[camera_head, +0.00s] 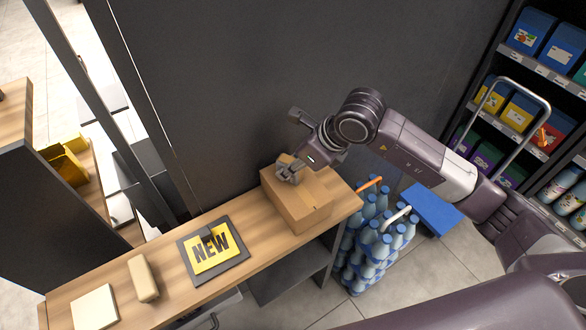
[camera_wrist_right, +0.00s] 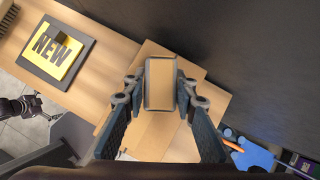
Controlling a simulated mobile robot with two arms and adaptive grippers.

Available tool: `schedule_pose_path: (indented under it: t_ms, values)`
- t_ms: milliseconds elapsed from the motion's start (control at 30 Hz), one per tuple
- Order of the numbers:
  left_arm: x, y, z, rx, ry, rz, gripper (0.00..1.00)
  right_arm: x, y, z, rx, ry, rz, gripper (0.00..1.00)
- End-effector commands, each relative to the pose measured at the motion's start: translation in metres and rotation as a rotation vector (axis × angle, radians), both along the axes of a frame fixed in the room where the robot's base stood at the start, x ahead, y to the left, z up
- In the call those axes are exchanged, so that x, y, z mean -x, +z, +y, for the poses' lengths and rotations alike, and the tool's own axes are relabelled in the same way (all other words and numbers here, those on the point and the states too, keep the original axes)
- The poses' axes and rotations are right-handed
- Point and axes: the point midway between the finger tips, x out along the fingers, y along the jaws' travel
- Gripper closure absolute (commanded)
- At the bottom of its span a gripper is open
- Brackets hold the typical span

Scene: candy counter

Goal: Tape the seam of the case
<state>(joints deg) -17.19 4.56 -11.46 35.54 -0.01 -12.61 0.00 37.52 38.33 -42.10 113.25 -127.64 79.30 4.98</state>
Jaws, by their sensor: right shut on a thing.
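The case is a brown cardboard box (camera_head: 308,211) on the right end of the wooden counter, its top closed. A lighter strip runs along part of its top. My right gripper (camera_head: 289,172) is over the box's back left part. In the right wrist view, my right gripper (camera_wrist_right: 160,85) is shut on a small tan block with dark edges (camera_wrist_right: 160,80), probably the tape. I cannot tell whether it touches the box top (camera_wrist_right: 152,128). A dark jointed part, probably my left gripper (camera_wrist_right: 18,108), shows at the wrist view's left edge; its fingers are unclear.
The wooden counter (camera_head: 160,300) also holds a yellow NEW sign on a dark board (camera_head: 212,248), a tan block (camera_head: 143,278) and a pale square pad (camera_head: 95,307). A dark wall (camera_head: 250,80) stands behind. Stacked blue bottles (camera_head: 378,240) stand right of the counter.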

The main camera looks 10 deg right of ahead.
Motion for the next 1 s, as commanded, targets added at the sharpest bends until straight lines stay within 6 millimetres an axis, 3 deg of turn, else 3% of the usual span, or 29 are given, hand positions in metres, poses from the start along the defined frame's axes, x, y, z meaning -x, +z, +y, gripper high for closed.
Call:
schedule_pose_path:
  t_ms: [1000]
  values:
    - [0.0,-0.011,0.0,0.0,0.0,0.0,0.03,-0.023,-0.001,0.009,-0.002,-0.001,-0.001,0.96]
